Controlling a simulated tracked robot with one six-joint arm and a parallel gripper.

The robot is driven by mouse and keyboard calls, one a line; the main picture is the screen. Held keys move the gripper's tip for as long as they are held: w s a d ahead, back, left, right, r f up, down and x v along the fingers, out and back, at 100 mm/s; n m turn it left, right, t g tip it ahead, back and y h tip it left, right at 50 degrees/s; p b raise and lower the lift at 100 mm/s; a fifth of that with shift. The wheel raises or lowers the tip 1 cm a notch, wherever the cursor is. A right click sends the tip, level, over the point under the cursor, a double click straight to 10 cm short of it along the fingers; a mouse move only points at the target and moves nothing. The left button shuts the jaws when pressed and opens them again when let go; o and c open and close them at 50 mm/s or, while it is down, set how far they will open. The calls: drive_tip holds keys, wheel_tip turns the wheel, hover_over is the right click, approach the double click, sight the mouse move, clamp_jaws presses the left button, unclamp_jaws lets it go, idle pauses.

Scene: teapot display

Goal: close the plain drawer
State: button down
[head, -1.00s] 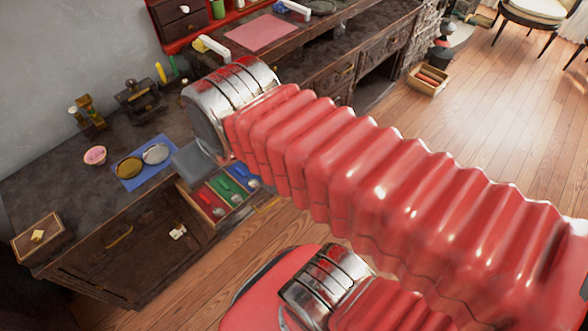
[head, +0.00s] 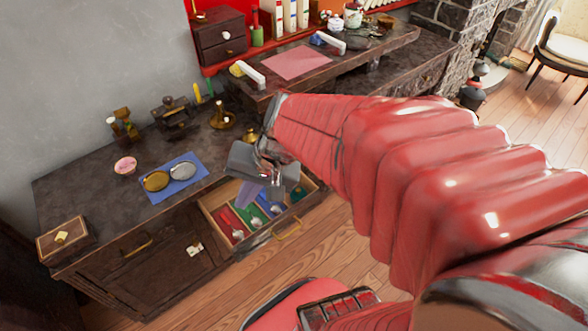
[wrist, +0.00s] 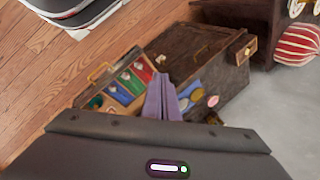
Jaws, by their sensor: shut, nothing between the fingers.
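An open drawer (head: 262,236) sticks out from the right part of the dark wooden cabinet, with a brass handle (head: 288,229) on its front. It holds red, green and blue sections with small items. In the wrist view the open drawer (wrist: 91,88) lies left of my fingers. The fingers also show in the wrist view (wrist: 161,98). I cannot tell whether they touch the drawer. A shut front with another brass handle (head: 137,246) is to its left.
On the cabinet top are a blue mat (head: 160,190) with two round dishes, a pink bowl (head: 125,166), a wooden box (head: 62,239) and brass pieces (head: 223,118). A desk with a pink sheet (head: 296,63) stands behind.

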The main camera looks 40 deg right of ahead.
drive_tip(key=w+d+f+m+t+y, duration=0.1)
drive_tip(key=w+d+f+m+t, duration=0.25)
drive_tip(key=d+f+m, duration=1)
drive_tip(key=s+d+f+m+t+h, duration=0.1)
drive_tip(key=s+d+f+m+h, duration=0.1)
drive_tip(key=s+d+f+m, duration=0.2)
drive_tip(key=s+d+f+m+t+h, duration=0.1)
drive_tip(key=s+d+f+m+h, duration=0.1)
drive_tip(key=s+d+f+m, duration=0.3)
drive_tip(key=d+f+m, duration=0.4)
drive_tip(key=d+m, duration=0.1)
drive_tip(key=d, duration=0.1)
drive_tip(key=shift+s, duration=0.2)
drive_tip(key=shift+d, duration=0.1)
